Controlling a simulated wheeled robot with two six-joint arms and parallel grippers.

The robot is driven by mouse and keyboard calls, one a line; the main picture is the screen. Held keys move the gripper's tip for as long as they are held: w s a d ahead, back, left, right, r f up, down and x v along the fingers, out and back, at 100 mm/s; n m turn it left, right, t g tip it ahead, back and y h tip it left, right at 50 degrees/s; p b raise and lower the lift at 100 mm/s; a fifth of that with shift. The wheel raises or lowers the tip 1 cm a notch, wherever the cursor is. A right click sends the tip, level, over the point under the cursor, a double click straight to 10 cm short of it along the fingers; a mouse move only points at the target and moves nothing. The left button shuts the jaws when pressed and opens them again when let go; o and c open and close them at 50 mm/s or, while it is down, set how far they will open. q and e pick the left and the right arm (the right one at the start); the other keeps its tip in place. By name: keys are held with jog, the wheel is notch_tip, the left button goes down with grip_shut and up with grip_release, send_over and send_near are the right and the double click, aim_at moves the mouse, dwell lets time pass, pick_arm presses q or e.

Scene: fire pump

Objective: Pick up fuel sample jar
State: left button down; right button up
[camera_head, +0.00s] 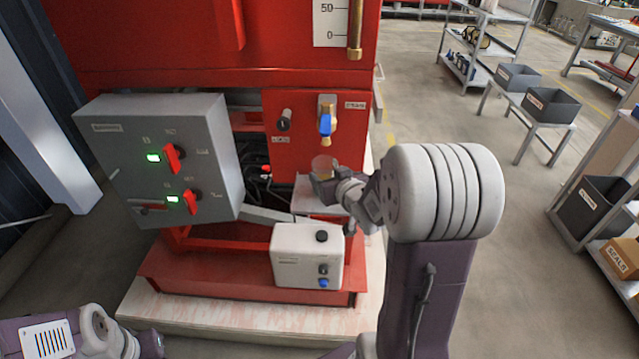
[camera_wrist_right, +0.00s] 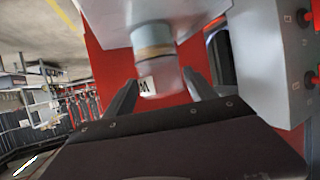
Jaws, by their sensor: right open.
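The fuel sample jar (camera_head: 322,164) is a small clear jar with an amber band. It is below the blue-handled drain valve (camera_head: 326,124) on the red pump panel. My right gripper (camera_head: 324,183) is at the jar, and its fingers are partly hidden in the head view. In the right wrist view the jar (camera_wrist_right: 155,58) appears blurred between the open fingers of the right gripper (camera_wrist_right: 160,92). I cannot tell whether the fingers touch it. In the head view my left arm shows at the lower left, but its gripper jaws cannot be made out.
A grey control box (camera_head: 160,160) with green displays and red switches is left of the jar. A white box (camera_head: 307,256) sits below it on the red base. A bench with dark bins (camera_head: 550,104) stands at the right. The floor between is clear.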

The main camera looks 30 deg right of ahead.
aim_at(321, 167)
jog(key=x, duration=0.7)
jog(key=shift+b, duration=0.35)
jog(key=shift+r, duration=0.15)
jog(key=shift+r, duration=0.1)
grip_shut()
